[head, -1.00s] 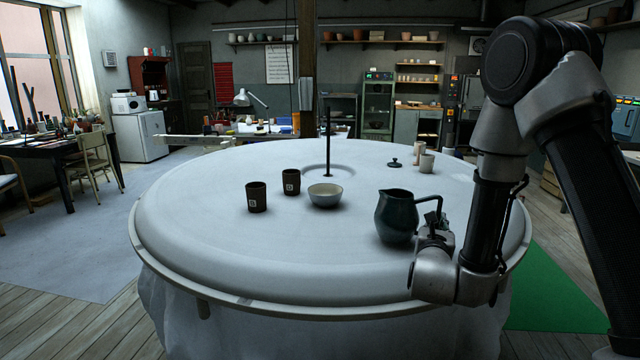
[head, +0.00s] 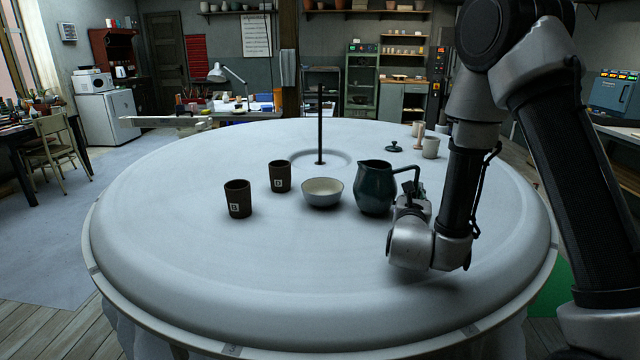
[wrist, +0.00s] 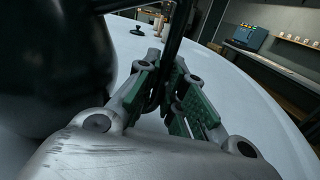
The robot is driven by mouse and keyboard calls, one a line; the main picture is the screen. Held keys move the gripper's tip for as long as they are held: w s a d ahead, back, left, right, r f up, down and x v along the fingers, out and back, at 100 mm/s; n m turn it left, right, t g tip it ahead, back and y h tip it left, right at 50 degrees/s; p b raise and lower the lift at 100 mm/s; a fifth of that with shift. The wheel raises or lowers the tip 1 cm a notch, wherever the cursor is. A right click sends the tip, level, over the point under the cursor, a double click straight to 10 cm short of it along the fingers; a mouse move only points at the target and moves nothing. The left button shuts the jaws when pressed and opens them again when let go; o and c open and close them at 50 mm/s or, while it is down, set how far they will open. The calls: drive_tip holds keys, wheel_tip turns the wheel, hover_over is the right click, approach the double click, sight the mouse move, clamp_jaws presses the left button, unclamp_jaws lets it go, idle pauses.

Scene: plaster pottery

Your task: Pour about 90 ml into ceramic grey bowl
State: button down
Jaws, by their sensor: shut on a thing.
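A dark teal pitcher (head: 373,188) is upright just right of the ceramic grey bowl (head: 323,193), with a small gap between them in the head view. I cannot tell whether its base touches the table. My gripper (head: 408,190) is at the pitcher's right side, shut on its handle. In the wrist view the green finger pads of my gripper (wrist: 172,95) close around the dark handle, and the pitcher body (wrist: 50,65) fills the left. The bowl is pale inside and looks empty. The pitcher's contents are hidden.
Two dark cups (head: 238,199) (head: 279,177) stand left of the bowl on the round white table (head: 270,290). A black rod (head: 320,125) rises behind the bowl. A dark lid (head: 393,147) and pale cups (head: 431,148) are at the back right. The table's front is clear.

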drive_tip(key=shift+r, duration=0.1)
